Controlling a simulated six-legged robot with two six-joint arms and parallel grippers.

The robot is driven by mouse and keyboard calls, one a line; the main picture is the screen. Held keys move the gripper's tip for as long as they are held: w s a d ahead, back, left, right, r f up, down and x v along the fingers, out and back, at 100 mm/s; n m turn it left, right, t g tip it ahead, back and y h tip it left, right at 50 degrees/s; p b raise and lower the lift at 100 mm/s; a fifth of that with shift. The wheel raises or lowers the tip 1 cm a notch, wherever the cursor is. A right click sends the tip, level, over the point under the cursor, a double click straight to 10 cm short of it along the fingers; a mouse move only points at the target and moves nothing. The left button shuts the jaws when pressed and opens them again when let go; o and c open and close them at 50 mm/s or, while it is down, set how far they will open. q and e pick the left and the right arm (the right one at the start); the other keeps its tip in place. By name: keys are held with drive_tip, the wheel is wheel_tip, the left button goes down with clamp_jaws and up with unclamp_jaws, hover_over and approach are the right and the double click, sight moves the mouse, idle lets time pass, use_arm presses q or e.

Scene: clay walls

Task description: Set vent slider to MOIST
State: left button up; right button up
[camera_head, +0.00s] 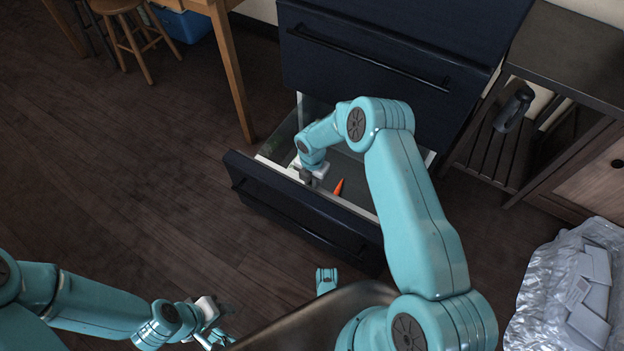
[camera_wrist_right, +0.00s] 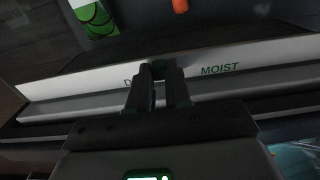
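The vent slider (camera_wrist_right: 159,69) is a small dark green tab on the pale top rim (camera_wrist_right: 85,80) of the open drawer. In the right wrist view it sits between a partly covered label beginning with D and the green word MOIST (camera_wrist_right: 220,69), nearer the D label. My right gripper (camera_head: 308,180) reaches down to the drawer (camera_head: 300,212). In the wrist view its fingers (camera_wrist_right: 158,80) stand close on both sides of the slider and appear closed on it. The head view hides the slider. My left gripper (camera_head: 215,320) is low at the left, away from the drawer; its fingers are unclear.
A carrot (camera_head: 339,187) and a green item (camera_wrist_right: 93,16) lie in the drawer. A shelf unit (camera_head: 540,100) and a silvery crumpled bag (camera_head: 575,290) are at the right. Floor left of the drawer is clear.

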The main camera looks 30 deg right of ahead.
clamp_jaws()
drive_tip(key=s+d, duration=0.1)
drive_tip(key=s, duration=0.1)
drive_tip(key=s+d+p, duration=0.1)
drive_tip(key=s, duration=0.1)
drive_tip(key=shift+d+r+p, duration=0.1)
drive_tip(key=shift+d+p, duration=0.1)
drive_tip(key=shift+p, duration=0.1)
drive_tip(key=shift+s, duration=0.2)
drive_tip(key=shift+d, duration=0.1)
drive_tip(key=o, duration=0.6)
unclamp_jaws()
drive_tip(key=shift+o, duration=0.4)
wheel_tip(320, 180, up, 16)
drive_tip(key=p, duration=0.5)
